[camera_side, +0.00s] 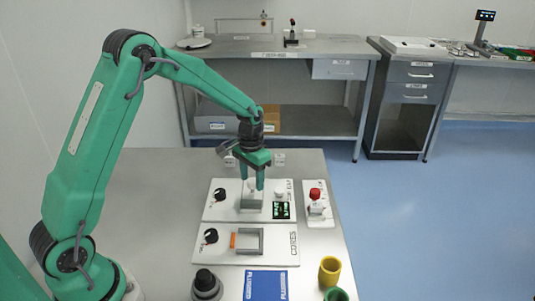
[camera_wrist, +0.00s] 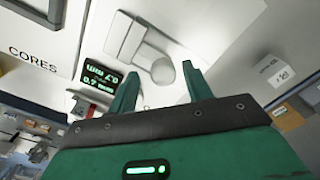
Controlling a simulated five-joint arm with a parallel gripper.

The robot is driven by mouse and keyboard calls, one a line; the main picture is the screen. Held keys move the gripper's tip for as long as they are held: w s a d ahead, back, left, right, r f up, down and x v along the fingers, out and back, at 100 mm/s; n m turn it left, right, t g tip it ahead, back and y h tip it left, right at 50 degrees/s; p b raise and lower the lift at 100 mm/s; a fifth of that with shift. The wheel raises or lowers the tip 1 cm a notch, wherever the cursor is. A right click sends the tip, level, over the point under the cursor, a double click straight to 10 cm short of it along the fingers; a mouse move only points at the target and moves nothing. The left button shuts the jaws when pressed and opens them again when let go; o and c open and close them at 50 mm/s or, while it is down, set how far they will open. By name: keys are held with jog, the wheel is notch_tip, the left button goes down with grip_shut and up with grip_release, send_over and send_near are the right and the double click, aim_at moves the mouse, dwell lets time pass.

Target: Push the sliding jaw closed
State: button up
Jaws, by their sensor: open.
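My gripper (camera_side: 256,184) is open above the rear white panel (camera_side: 231,212), with its fingers pointing down. In the wrist view its two green fingers (camera_wrist: 160,84) are spread, with a round light knob (camera_wrist: 163,71) showing between them. A grey block (camera_side: 252,202) lies on that panel just below the fingers. The grey block also shows in the wrist view (camera_wrist: 125,37), beside a pale flat piece. It looks like the sliding jaw, but I cannot be sure. Whether a finger touches the knob or block cannot be told.
The rear panel has a black dial (camera_side: 219,194) and a lit green display (camera_side: 281,210). A front panel (camera_side: 270,259) carries a grey bracket and orange strip. A red-topped device (camera_side: 316,205) stands right. Yellow (camera_side: 329,271) and green cups stand front right. The table's left is clear.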

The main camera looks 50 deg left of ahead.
aim_at(251, 182)
notch_tip(251, 182, up, 7)
jog(key=shift+r, duration=0.2)
dwell(0.4)
jog(key=shift+r, duration=0.1)
jog(key=s+d+r+t, duration=0.3)
jog(key=s+r, duration=0.8)
jog(key=s+d+r+t, duration=0.1)
jog(key=s+d+t, duration=0.1)
jog(key=s, duration=1.2)
jog(key=shift+s+d+r+t, duration=0.15)
jog(key=shift+s+t, duration=0.05)
jog(key=shift+t, duration=0.1)
dwell(1.0)
